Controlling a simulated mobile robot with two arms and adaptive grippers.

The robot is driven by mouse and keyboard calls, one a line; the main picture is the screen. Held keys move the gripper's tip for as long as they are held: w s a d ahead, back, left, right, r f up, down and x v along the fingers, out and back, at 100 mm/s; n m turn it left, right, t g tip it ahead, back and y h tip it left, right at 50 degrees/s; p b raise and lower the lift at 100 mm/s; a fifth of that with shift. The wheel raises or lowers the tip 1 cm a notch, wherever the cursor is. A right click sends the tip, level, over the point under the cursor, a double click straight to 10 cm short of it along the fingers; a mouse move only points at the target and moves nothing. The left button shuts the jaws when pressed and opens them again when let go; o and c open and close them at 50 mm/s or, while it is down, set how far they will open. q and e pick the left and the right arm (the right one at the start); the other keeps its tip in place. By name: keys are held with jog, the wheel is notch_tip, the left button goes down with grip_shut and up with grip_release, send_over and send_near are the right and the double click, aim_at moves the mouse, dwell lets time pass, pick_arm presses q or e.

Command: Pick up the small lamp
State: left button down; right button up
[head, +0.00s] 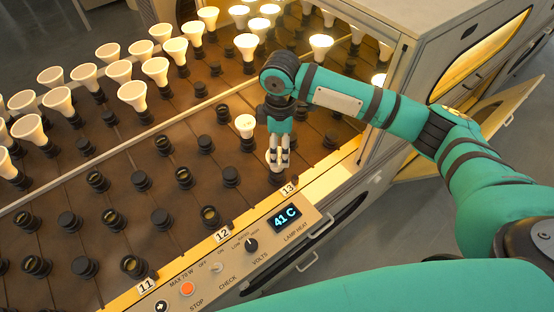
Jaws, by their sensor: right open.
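A small lamp (245,126) with a pale round face stands upright in a black socket, in the middle of the brown rack. It is smaller than the cone-shaped lamps behind it. My right gripper (278,166) points down just to the right of and nearer than this lamp, over the front row of sockets by the label 13. Its pale fingers are slightly apart. My left gripper is not in view.
Several larger lit lamps (155,71) fill the back rows. Empty black sockets (160,219) stand in the front rows. A control panel (239,262) reading 41 C runs along the front edge. A grey cabinet (432,38) with a glowing window stands at right.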

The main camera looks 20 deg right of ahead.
aim_at(279, 164)
jog(key=f, duration=0.9)
jog(key=shift+w+f+p, duration=0.1)
jog(key=shift+w+p, duration=0.2)
jog(key=shift+w, duration=0.05)
jog(key=c, duration=1.3)
jog(key=shift+o, duration=0.2)
